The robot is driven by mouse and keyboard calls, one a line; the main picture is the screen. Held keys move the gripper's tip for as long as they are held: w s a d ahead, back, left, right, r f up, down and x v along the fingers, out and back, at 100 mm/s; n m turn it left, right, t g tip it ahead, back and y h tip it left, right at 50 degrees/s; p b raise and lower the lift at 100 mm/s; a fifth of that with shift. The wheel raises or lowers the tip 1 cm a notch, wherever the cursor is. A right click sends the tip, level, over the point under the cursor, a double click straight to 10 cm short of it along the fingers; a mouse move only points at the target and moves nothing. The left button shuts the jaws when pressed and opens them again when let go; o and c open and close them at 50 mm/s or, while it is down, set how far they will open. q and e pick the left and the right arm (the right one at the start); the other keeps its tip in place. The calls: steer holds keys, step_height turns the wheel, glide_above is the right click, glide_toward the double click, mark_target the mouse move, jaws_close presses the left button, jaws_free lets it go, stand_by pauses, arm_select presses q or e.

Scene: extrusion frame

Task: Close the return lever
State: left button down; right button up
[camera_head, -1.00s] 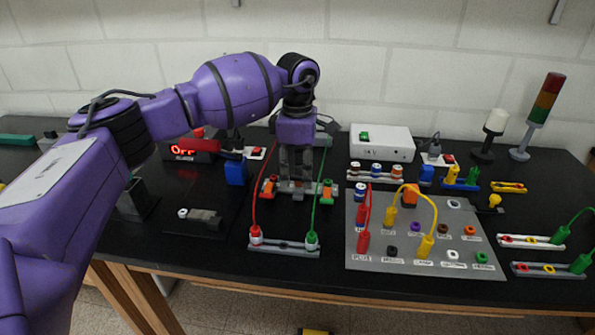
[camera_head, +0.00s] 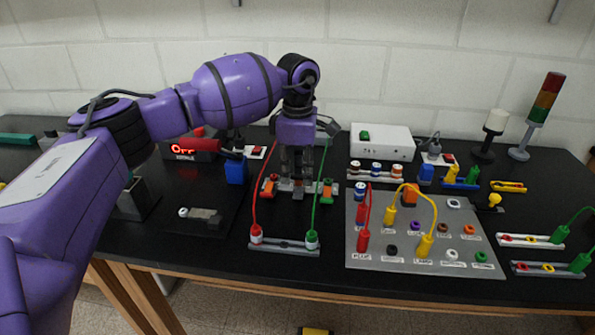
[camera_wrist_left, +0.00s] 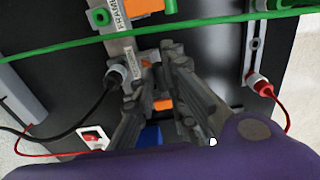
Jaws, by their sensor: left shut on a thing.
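My left gripper (camera_head: 297,178) reaches down over a small grey connector block (camera_head: 284,193) at the middle of the bench, between the red and green leads. Orange levers show on this block at its left (camera_head: 268,186) and right (camera_head: 327,188). In the wrist view the two grey fingers (camera_wrist_left: 158,100) are close together, with an orange piece (camera_wrist_left: 162,104) between them. The fingers hide much of what they hold. Another orange lever (camera_wrist_left: 147,8) shows at the top beside a white label. My right gripper is out of view.
A red lead (camera_head: 254,205) and a green lead (camera_head: 318,205) run close on both sides of the gripper to a front terminal strip (camera_head: 284,247). The grey panel (camera_head: 375,262) with plugs stands right. A white box (camera_head: 382,142) is behind.

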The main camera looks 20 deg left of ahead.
arm_select(q)
steer(key=shift+s+t+p, duration=0.2)
steer(key=shift+t+p, duration=0.2)
steer(key=shift+t, duration=0.2)
steer(key=shift+f, duration=0.1)
steer(key=shift+s+d+t, duration=0.1)
steer(key=shift+s+t, duration=0.1)
steer(key=shift+t, duration=0.1)
steer(key=shift+f+y+p, duration=0.15)
steer(key=shift+y+p, duration=0.15)
steer(key=shift+s+f, duration=0.15)
